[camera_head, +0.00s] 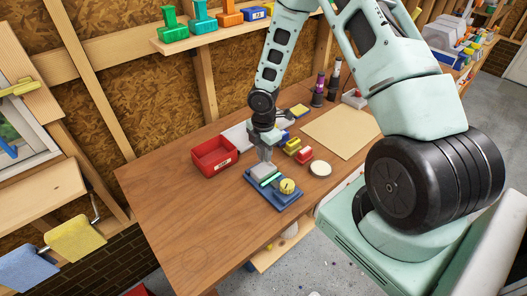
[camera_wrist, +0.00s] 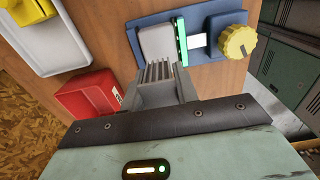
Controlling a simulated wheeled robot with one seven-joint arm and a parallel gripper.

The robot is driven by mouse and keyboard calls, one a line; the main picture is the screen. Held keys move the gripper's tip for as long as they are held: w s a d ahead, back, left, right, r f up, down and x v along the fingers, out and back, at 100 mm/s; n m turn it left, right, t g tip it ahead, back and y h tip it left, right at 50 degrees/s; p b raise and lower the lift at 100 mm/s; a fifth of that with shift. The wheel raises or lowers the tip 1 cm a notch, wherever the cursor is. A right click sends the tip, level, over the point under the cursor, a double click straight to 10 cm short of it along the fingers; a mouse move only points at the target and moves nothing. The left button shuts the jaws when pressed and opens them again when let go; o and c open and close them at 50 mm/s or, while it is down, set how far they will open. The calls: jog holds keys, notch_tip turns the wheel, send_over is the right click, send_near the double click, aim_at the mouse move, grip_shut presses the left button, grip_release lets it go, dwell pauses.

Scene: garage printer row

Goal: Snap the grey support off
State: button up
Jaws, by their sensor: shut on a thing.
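A blue vise (camera_head: 277,195) with a yellow knob (camera_head: 287,186) stands on the wooden bench. A bright green part (camera_wrist: 181,40) sits upright in it, beside a light grey block (camera_wrist: 157,43). My gripper (camera_head: 265,154) points down over the vise's grey end. In the wrist view my gripper (camera_wrist: 160,84) is shut on a grey ridged piece, the grey support (camera_wrist: 158,70), with several thin fins. From these views I cannot tell whether the support still touches the green part.
A red bin (camera_head: 214,158) stands left of the vise; it also shows in the wrist view (camera_wrist: 85,95). Small yellow and red blocks (camera_head: 303,155), a round pale disc (camera_head: 320,169) and a tan mat (camera_head: 341,132) lie to the right. The bench's left front is clear.

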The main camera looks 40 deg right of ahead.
jog(key=shift+r+p, duration=1.75)
jog(key=shift+r, duration=0.5)
jog(key=shift+f, duration=0.1)
